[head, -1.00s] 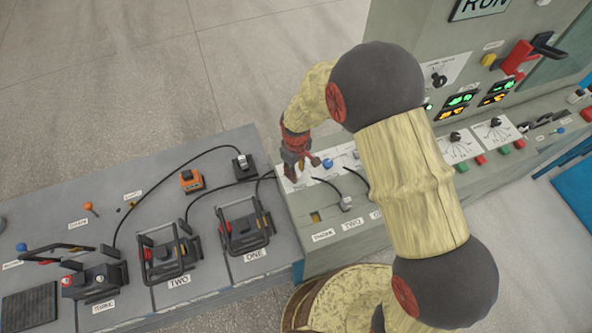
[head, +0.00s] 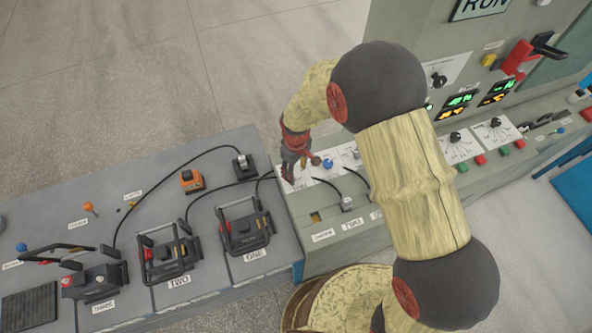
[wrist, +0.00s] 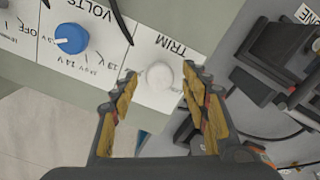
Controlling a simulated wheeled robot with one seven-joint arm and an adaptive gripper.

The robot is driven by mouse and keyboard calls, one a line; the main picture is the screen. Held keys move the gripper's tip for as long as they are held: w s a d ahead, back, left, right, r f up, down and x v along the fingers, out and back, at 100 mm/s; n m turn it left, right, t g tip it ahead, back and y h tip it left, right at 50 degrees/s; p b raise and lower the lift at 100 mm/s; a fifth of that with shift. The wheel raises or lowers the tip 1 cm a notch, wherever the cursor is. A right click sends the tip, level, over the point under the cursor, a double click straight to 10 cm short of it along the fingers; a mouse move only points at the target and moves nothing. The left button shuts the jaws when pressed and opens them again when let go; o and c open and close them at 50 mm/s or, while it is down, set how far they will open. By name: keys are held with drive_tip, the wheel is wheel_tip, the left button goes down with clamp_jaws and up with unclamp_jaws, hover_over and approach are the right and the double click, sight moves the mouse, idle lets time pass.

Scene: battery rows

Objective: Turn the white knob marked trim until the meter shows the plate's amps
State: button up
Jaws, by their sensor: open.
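The white knob (wrist: 160,76) sits on a white panel beside the word TRIM in the wrist view. My gripper (wrist: 160,84) is open, with one finger on each side of the knob; whether the fingers touch it cannot be told. In the head view my gripper (head: 293,178) points down over the left end of the console and hides the knob. Lit green and orange displays (head: 461,100) stand on the upright cabinet; their readings are too small to make out. No plate with an amps figure can be read.
A blue knob (wrist: 71,38) by the word VOLTS is close to my gripper; it also shows in the head view (head: 328,163). Caged battery units (head: 243,228) and black cables crowd the grey bench at left.

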sight(296, 174)
wheel_tip(296, 174, up, 12)
drive_tip(key=shift+f, duration=0.2)
idle(0.7)
drive_tip(key=s+d+r+m+t+b, duration=0.2)
drive_tip(key=s+d+r+m+b, duration=0.2)
drive_tip(key=s+d+r, duration=0.5)
drive_tip(key=s+d+r+m+t+b, duration=0.3)
drive_tip(key=s+d+r+m, duration=0.3)
drive_tip(key=d, duration=0.8)
drive_tip(key=s+r+b, duration=0.1)
drive_tip(key=s+r, duration=0.2)
drive_tip(key=s, duration=0.1)
drive_tip(key=shift+d+r+m+t, duration=0.15)
drive_tip(key=shift+d+m+t, duration=0.15)
drive_tip(key=shift+d+m, duration=0.1)
drive_tip(key=shift+c, duration=1.2)
